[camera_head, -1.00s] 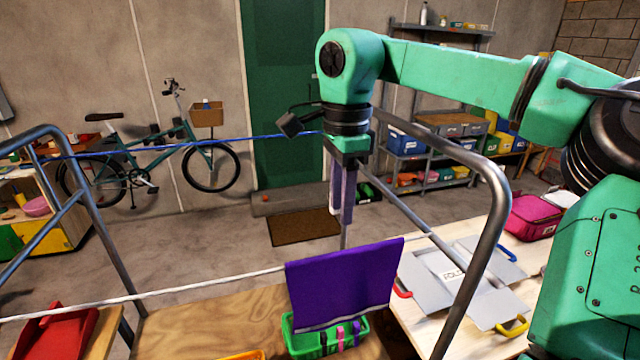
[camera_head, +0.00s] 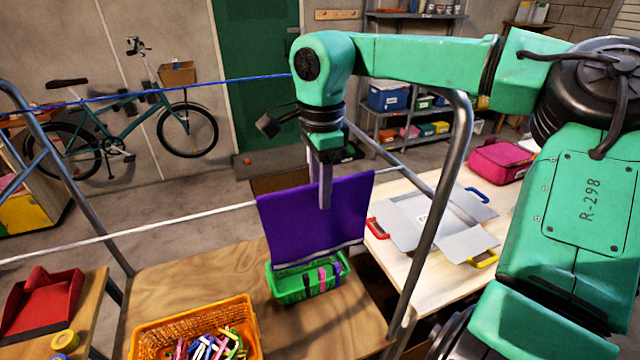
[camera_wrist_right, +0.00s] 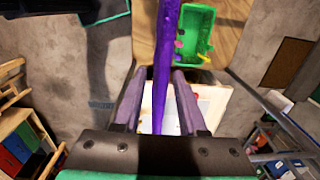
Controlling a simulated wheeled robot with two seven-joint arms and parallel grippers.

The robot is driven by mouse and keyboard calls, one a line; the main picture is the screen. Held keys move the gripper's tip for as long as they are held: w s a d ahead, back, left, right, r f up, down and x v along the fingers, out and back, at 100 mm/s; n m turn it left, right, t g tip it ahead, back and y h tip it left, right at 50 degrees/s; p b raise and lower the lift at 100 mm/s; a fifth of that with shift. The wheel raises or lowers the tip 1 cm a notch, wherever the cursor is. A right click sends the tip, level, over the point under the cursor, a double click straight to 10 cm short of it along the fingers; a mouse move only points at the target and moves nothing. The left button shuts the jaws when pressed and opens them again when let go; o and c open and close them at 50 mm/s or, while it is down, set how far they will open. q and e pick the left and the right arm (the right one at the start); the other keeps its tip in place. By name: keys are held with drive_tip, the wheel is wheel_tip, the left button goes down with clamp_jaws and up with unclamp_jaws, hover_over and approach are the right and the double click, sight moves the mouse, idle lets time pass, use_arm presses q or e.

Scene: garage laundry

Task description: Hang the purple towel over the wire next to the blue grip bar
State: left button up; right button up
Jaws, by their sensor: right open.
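The purple towel (camera_head: 300,228) hangs draped over the white wire (camera_head: 130,231) in the head view, its lower edge above a green basket. My right gripper (camera_head: 324,203) points down at the towel's top; one finger shows in front of the cloth. In the right wrist view, the towel (camera_wrist_right: 166,50) is seen edge-on as a narrow strip between the two spread fingers of my right gripper (camera_wrist_right: 158,75). A blue handle (camera_head: 477,194), possibly the blue grip bar, is on the grey folding board at the right. My left gripper is out of view.
The green basket (camera_head: 290,291) stands below the towel. An orange basket (camera_head: 195,330) of clothes pegs is at the front, and a red dustpan (camera_head: 42,303) at the left. A metal frame post (camera_head: 437,215) rises just right of the towel. A blue wire (camera_head: 180,87) runs behind.

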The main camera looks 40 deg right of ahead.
drive_tip(key=shift+w, duration=0.2)
clamp_jaws()
wheel_tip(320, 180, up, 4)
drive_tip(key=p, duration=0.3)
drive_tip(key=shift+f, duration=0.2)
drive_tip(key=shift+s+r, duration=0.1)
drive_tip(key=shift+r, duration=2.65)
drive_tip(key=shift+s, duration=0.1)
